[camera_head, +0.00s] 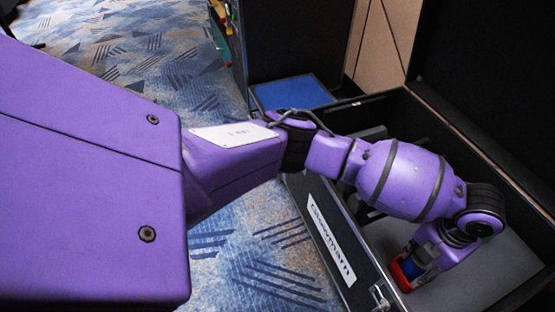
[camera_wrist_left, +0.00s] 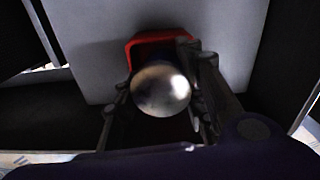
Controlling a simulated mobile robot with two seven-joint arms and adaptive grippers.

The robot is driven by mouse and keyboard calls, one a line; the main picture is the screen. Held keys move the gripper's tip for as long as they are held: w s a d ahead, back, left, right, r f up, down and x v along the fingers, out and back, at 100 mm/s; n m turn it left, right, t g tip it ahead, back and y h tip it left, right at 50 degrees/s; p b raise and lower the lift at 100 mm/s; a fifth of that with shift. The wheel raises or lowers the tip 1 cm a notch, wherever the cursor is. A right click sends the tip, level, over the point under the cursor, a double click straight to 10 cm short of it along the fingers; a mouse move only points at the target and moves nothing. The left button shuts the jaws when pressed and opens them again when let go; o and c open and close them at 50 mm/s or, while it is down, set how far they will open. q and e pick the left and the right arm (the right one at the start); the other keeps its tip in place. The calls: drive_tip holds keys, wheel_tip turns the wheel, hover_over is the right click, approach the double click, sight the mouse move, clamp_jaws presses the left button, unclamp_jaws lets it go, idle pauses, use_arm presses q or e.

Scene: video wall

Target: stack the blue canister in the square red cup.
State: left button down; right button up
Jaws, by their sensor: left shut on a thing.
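The square red cup (camera_head: 401,276) stands on the grey floor of the open case, at the lower right of the head view. The blue canister (camera_head: 412,268) shows at the cup, below my left wrist. In the left wrist view, the canister's shiny round end (camera_wrist_left: 160,90) faces the camera, and the cup's red rim (camera_wrist_left: 150,40) shows behind it. My left gripper (camera_wrist_left: 160,108) is shut on the canister, with a finger on each side. The canister overlaps the cup in both views; how deep it sits is hidden. My right gripper is not in view.
The black case's near wall (camera_head: 335,240), with a white label and a metal latch, runs beside my left arm. Its dark lid (camera_head: 485,70) rises at the right. The grey case floor (camera_head: 480,275) is bare to the right of the cup. A blue panel (camera_head: 292,93) lies behind.

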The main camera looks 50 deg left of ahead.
use_arm(q)
drive_tip(key=shift+f, duration=0.3)
drive_tip(key=c, duration=1.1)
unclamp_jaws()
drive_tip(key=shift+f, duration=0.1)
wheel_tip(320, 180, up, 14)
drive_tip(key=p, duration=0.4)
drive_tip(key=shift+f, duration=0.15)
drive_tip(key=shift+f, duration=0.1)
